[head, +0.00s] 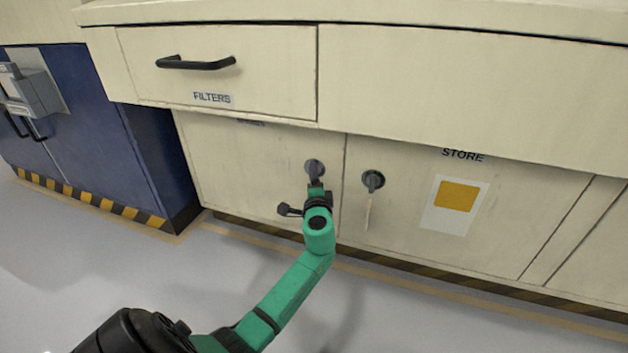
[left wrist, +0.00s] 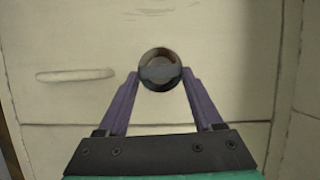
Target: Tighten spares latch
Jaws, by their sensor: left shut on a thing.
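The latch (head: 313,167) is a round grey knob on the left cupboard door (head: 245,165) below the drawer marked FILTERS. That door's label is mostly hidden under the drawer edge and cannot be read. My left gripper (head: 315,182) reaches the latch from below. In the left wrist view the latch (left wrist: 160,72) is a dark-rimmed disc with a grey bar across it, and the fingers of my left gripper (left wrist: 160,84) are shut on it from both sides. The bar looks about level there. My right gripper is not in view.
The FILTERS drawer (head: 215,75) with a black handle juts out above. A blue cabinet (head: 85,130) stands left. The floor in front is clear.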

